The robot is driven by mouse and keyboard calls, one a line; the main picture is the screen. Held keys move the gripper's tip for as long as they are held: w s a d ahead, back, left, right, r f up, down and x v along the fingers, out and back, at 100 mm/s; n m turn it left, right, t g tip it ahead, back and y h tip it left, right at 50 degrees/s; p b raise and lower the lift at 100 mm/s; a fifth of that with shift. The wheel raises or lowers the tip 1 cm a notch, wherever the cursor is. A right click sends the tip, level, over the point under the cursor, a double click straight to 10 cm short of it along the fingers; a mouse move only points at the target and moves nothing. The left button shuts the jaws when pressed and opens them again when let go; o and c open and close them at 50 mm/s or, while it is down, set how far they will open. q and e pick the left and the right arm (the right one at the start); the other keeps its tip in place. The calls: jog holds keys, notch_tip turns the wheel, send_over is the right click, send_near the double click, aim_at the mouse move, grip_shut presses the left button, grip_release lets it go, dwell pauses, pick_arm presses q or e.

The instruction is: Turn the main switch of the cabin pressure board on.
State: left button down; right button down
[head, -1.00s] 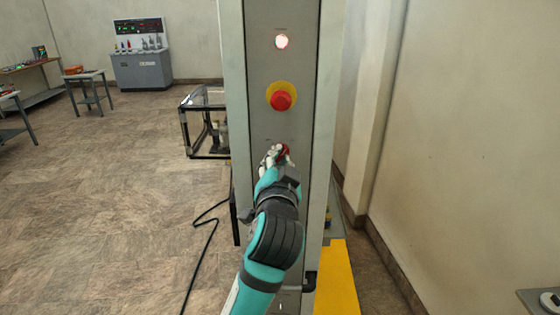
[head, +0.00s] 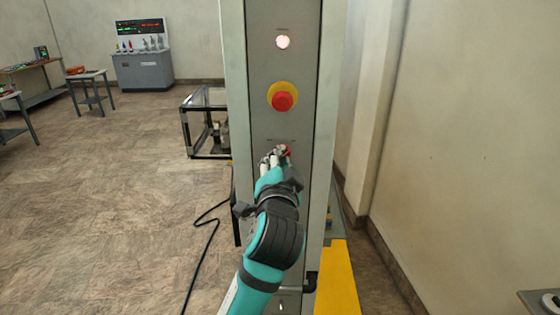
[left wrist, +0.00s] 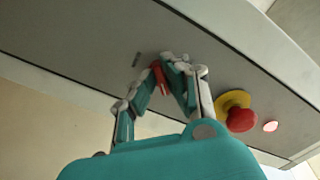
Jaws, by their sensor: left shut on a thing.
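The main switch is a red handle (head: 288,150) on the narrow grey end panel of the board (head: 262,205), below the emergency button. My left gripper (head: 275,155) is at the panel, shut on this handle. In the left wrist view, the red switch handle (left wrist: 158,78) shows between the two fingertips of my left gripper (left wrist: 168,68). The fingers cover much of the handle in the head view, and its exact angle is hard to tell. My right gripper is not in view.
A red mushroom button on a yellow collar (head: 282,97) sits above the switch. A pale, pinkish round lamp (head: 283,42) is at the panel's top. A black cable (head: 205,240) lies on the floor at left. A wall (head: 450,150) stands at right.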

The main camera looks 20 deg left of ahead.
pick_arm(q)
jog(key=c, duration=1.4)
grip_release()
jog(key=v, duration=1.2)
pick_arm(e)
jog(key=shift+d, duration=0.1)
